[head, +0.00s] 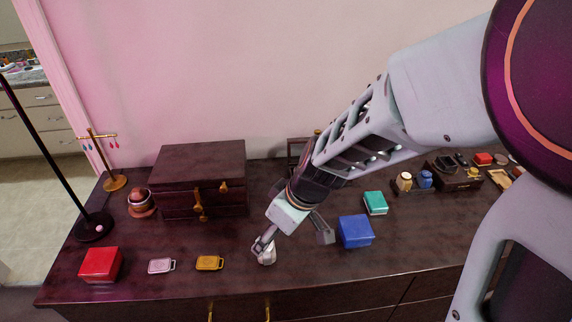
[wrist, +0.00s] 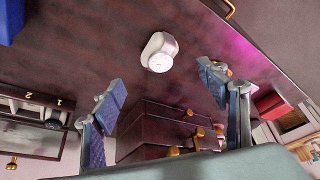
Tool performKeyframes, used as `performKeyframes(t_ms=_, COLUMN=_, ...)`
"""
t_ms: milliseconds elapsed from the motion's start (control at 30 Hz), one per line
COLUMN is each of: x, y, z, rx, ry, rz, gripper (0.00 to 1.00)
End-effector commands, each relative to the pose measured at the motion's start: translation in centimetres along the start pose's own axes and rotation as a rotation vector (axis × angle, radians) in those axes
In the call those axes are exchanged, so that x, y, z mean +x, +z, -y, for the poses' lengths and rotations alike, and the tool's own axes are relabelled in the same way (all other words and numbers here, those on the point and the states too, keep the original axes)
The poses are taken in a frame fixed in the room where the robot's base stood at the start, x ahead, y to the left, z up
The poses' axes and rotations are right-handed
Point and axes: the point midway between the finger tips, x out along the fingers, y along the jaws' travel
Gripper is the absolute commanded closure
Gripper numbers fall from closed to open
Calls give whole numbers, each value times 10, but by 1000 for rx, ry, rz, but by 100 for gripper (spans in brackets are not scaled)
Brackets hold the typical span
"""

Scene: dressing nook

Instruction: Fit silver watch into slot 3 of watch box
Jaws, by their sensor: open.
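The silver watch (head: 267,254) stands on the dark dresser top near its front edge, with its pale round face visible in the wrist view (wrist: 159,53). My gripper (head: 292,240) is open above the dresser, with one finger overlapping the watch in the head view. In the wrist view, the watch lies beyond and between the spread fingertips (wrist: 161,78), and nothing is held. The watch box (wrist: 62,127) is partly in the wrist view at the left, with gold numbers 1 and 2 visible; slot 3 cannot be made out. In the head view my arm hides most of the box (head: 293,149).
A dark jewellery chest (head: 200,165) stands at the back left. A blue box (head: 356,231) and a teal box (head: 376,203) stand right of my gripper. A yellow tag (head: 209,263), pink tag (head: 161,266) and red box (head: 101,265) lie to the left.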

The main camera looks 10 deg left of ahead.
Motion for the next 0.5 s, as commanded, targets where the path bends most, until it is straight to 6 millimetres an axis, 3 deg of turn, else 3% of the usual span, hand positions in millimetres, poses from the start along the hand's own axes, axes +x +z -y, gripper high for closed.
performKeyframes(t_ms=500, x=63, y=-1, z=1, rx=1, ry=2, rz=0, gripper=32)
